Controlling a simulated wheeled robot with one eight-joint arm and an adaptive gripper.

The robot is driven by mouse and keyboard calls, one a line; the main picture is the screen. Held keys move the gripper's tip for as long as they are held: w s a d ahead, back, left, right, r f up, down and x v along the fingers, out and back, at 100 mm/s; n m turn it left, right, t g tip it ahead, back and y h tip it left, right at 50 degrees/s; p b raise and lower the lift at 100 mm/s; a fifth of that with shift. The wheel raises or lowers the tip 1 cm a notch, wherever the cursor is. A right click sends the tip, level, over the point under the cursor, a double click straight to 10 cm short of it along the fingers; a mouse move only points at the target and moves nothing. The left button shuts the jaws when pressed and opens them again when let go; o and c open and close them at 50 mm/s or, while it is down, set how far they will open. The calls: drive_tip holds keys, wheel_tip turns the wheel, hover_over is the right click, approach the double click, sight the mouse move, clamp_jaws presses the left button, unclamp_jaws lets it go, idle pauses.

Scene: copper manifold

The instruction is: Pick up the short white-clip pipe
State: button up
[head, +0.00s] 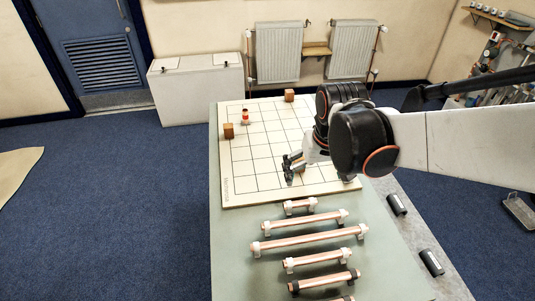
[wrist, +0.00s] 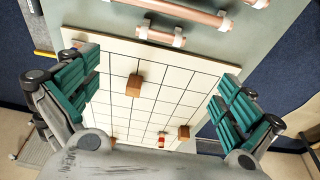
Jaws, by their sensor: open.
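The short white-clip pipe (head: 299,206) is a short copper tube with a white clip at each end. It lies at the near edge of the gridded white board in the head view. It also shows at the top of the wrist view (wrist: 161,37). My gripper (head: 291,168) is over the board, beyond the pipe and apart from it. In the wrist view its green-padded fingers (wrist: 157,100) are spread wide with nothing held between them.
Longer white-clip pipes (head: 308,240) and a dark-clip pipe (head: 323,281) lie nearer on the table. Wooden cubes (head: 228,130) and a red-and-white piece (head: 245,117) stand on the board (head: 240,190). Black cylinders (head: 397,204) lie at right. The table's left strip is clear.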

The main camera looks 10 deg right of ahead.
drive_tip(key=w+f+g+p, duration=0.3)
drive_tip(key=w+f+p, duration=0.1)
drive_tip(key=w+f, duration=0.15)
drive_tip(key=b, duration=0.3)
approach(301, 202)
wheel_tip(301, 202, down, 5)
drive_tip(key=shift+d+f, duration=0.1)
drive_tip(key=shift+f+b, duration=1.35)
drive_tip(key=shift+f, duration=1.3)
drive_tip(key=shift+r, duration=0.1)
drive_tip(key=c, duration=0.8)
